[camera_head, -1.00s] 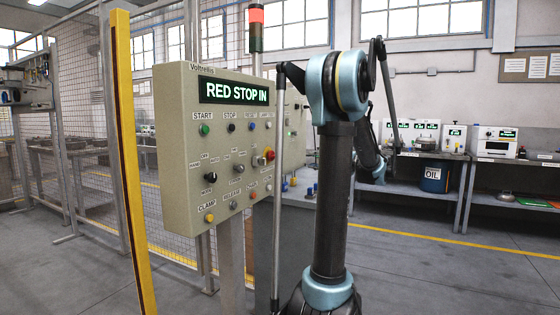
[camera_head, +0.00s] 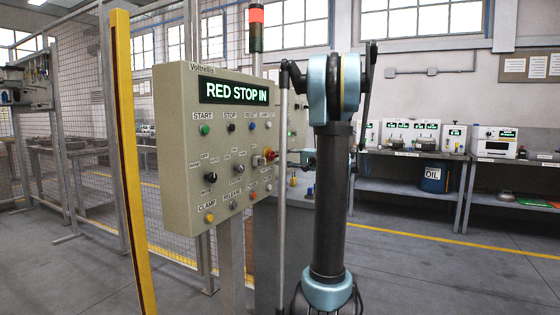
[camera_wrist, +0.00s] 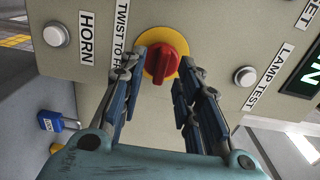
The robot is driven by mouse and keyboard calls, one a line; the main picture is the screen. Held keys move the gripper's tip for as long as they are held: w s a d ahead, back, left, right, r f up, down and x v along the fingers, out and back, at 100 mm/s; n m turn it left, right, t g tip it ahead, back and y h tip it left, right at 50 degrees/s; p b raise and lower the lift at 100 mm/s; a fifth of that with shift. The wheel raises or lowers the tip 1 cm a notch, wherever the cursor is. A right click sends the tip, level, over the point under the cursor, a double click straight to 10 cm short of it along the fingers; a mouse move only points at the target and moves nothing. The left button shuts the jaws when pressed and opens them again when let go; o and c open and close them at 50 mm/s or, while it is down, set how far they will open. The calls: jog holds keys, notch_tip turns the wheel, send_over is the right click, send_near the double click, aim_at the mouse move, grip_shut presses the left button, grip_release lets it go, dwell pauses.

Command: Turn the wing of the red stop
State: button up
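The red stop (camera_wrist: 162,62) is a red knob with a raised wing on a yellow round plate, set in the beige control panel (camera_wrist: 215,30). It also shows at the panel's right edge in the head view (camera_head: 270,155). The panel's screen (camera_head: 234,92) reads RED STOP IN. In the wrist view my gripper (camera_wrist: 163,72) is open, with one finger to each side of the red stop and nothing held. The fingertips lie close to the yellow plate; I cannot tell whether they touch it.
White buttons marked HORN (camera_wrist: 55,34) and LAMP TEST (camera_wrist: 245,76) flank the red stop. A blue padlock-like item (camera_wrist: 50,122) lies lower left in the wrist view. A yellow post (camera_head: 130,160) and mesh fence stand left of the panel. A workbench (camera_head: 420,160) is behind at right.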

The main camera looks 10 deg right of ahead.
jog(key=shift+x, duration=0.85)
